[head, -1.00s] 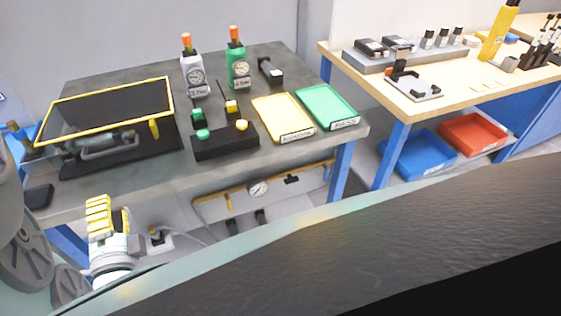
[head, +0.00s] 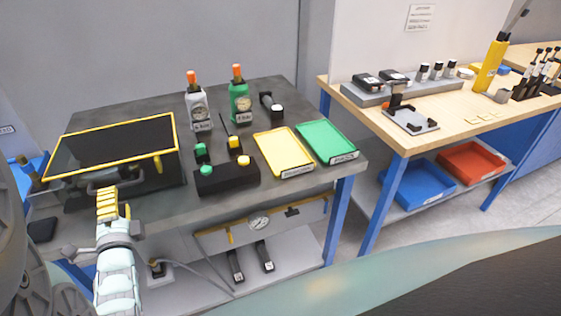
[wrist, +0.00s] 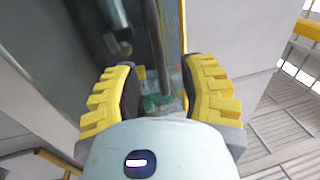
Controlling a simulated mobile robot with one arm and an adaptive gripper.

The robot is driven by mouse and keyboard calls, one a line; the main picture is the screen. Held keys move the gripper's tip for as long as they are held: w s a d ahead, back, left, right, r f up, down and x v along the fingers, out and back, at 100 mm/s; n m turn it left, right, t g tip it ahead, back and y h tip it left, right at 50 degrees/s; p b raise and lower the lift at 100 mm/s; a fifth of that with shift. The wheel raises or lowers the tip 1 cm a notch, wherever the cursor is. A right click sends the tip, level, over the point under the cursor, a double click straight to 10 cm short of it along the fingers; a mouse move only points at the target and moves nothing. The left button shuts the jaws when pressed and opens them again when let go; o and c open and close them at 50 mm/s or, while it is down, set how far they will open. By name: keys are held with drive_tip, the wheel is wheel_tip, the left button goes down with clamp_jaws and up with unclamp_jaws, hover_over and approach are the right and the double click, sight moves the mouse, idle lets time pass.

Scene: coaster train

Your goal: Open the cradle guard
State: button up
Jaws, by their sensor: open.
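The cradle guard (head: 142,119), a dark see-through panel with a yellow frame, lies over a dark box-like cradle at the left of the grey bench. It looks closed. A yellow tab (head: 158,164) hangs at its front right. My gripper (head: 107,204) is in front of the cradle near the bench's front edge and overlaps its lower front in the head view. In the wrist view my gripper (wrist: 160,88) is open, with yellow ridged fingers apart. A grey rod (wrist: 161,60) shows between them; whether they touch it I cannot tell. A yellow edge (wrist: 183,28) runs beside it.
Right of the cradle are a black button box (head: 228,178), a grey bottle (head: 198,110), a green bottle (head: 239,103), a yellow tray (head: 283,152) and a green tray (head: 326,143). A black flat item (head: 42,230) lies at the front left. A wooden bench (head: 440,108) stands at right.

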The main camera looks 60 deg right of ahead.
sight(116, 186)
drive_tip(key=shift+p+x, duration=0.45)
drive_tip(key=shift+x, duration=1.7)
drive_tip(key=shift+d, duration=0.1)
clamp_jaws()
